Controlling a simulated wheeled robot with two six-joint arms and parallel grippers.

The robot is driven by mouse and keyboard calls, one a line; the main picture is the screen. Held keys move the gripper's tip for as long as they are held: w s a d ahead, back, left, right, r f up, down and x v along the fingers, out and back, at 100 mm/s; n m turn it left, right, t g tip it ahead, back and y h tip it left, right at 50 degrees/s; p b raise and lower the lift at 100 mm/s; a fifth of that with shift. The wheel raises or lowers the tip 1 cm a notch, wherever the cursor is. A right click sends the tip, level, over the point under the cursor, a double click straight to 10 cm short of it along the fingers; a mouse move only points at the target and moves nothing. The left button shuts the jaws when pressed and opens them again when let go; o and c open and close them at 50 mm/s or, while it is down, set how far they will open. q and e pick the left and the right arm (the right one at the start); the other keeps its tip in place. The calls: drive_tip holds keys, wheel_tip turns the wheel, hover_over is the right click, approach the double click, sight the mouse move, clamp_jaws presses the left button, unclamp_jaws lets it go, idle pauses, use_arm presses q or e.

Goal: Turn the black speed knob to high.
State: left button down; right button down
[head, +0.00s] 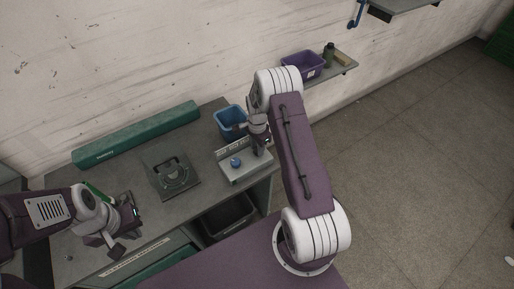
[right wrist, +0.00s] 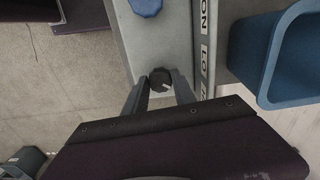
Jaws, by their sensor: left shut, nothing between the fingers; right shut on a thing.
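The black speed knob (right wrist: 160,78) sits on a grey control box, between the fingertips of my right gripper in the right wrist view. A light mark shows on the knob's face. The control box (head: 247,174) stands on the bench, with a blue knob (head: 236,162) on its top; the blue knob also shows in the right wrist view (right wrist: 147,6). My right gripper (head: 261,152) is shut on the black knob and hides it in the head view. My left gripper (head: 126,238) is shut and empty over the bench's left part, away from the box.
A blue bin (head: 230,122) stands behind the box, close to my right gripper. A long green case (head: 137,134) lies along the wall. A purple bin (head: 302,66) sits on a shelf.

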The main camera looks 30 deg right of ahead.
drive_tip(key=c, duration=1.3)
unclamp_jaws()
drive_tip(key=shift+f, duration=0.1)
drive_tip(key=shift+o, duration=1.3)
drive_tip(key=shift+d, duration=0.2)
wheel_tip(320, 180, up, 9)
drive_tip(key=shift+b, duration=0.45)
drive_tip(key=shift+a, duration=0.1)
